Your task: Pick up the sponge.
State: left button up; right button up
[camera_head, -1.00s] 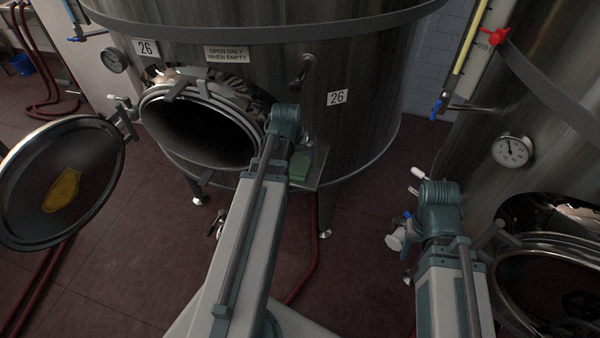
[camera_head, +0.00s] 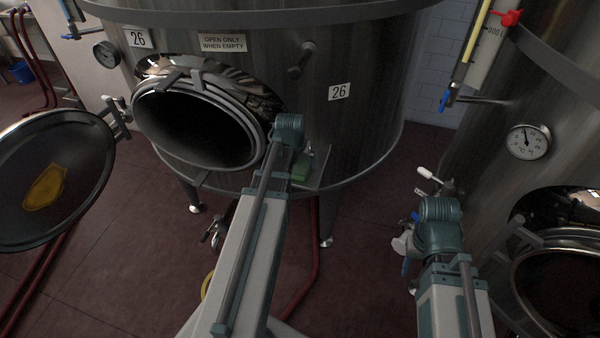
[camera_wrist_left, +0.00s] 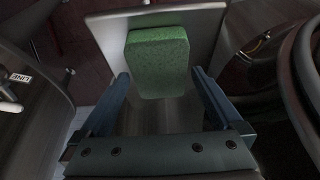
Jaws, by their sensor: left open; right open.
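The green sponge (camera_head: 301,170) lies on a small metal shelf (camera_head: 318,172) on the front of the tank, partly hidden behind my left wrist. In the left wrist view the sponge (camera_wrist_left: 158,62) sits on the pale shelf, ahead of and between the two fingers. My left gripper (camera_wrist_left: 160,74) is open and empty, its fingertips on either side of the sponge's near part in the picture; I cannot tell whether they touch it. In the head view the left wrist (camera_head: 288,130) hides its fingers. My right gripper (camera_head: 440,215) is at the right, open, its fingers hidden.
The tank's round hatch (camera_head: 195,125) is open left of the sponge, its door (camera_head: 50,180) swung out left. A second tank (camera_head: 490,160) with a gauge (camera_head: 529,142) stands close to my right arm. Red hoses (camera_head: 311,262) run along the floor.

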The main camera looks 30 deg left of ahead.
pick_arm(q)
jog(key=shift+w+f, duration=0.25)
jog(key=shift+f, duration=0.3)
pick_arm(e)
jog(key=shift+f, duration=0.5)
pick_arm(q)
jog(key=shift+f+b, duration=0.2)
jog(key=shift+b, duration=0.15)
pick_arm(e)
jog(key=shift+f, duration=0.25)
pick_arm(q)
jog(key=c, duration=1.1)
jog(key=shift+r, duration=0.1)
jog(key=shift+c, duration=0.2)
pick_arm(e)
jog(key=shift+r, duration=0.15)
